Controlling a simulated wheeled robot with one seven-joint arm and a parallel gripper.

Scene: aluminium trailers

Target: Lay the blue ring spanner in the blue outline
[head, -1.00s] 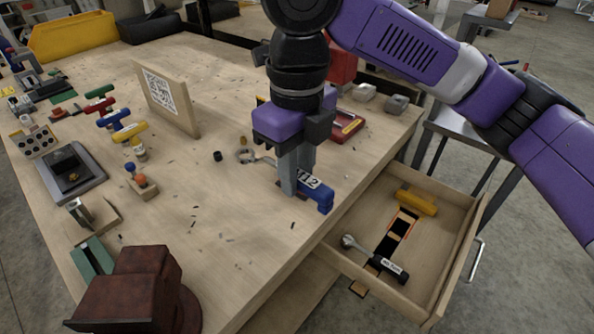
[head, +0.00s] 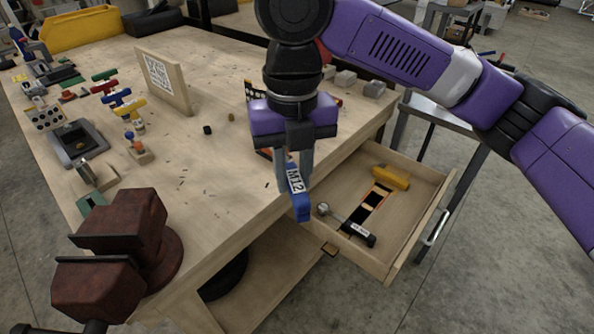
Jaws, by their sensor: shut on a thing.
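The blue ring spanner (head: 301,207), with a white M12 label, is held between the fingers of my gripper (head: 294,182) in the head view. Its blue handle end points down and toward the camera, by the bench's front edge, left of the open drawer (head: 405,250). Its ring end is hidden behind my gripper. The drawer holds a ratchet (head: 348,227) with a black handle, a yellow-handled tool (head: 391,178) and a dark strip with orange-edged shapes (head: 375,200) between them. I cannot make out a blue outline.
A rusty vise (head: 125,240) stands at the bench's near left corner. An upright wooden board (head: 165,82) and several coloured T-handled tools (head: 117,98) stand farther back. The bench top (head: 215,170) between vise and gripper is mostly clear.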

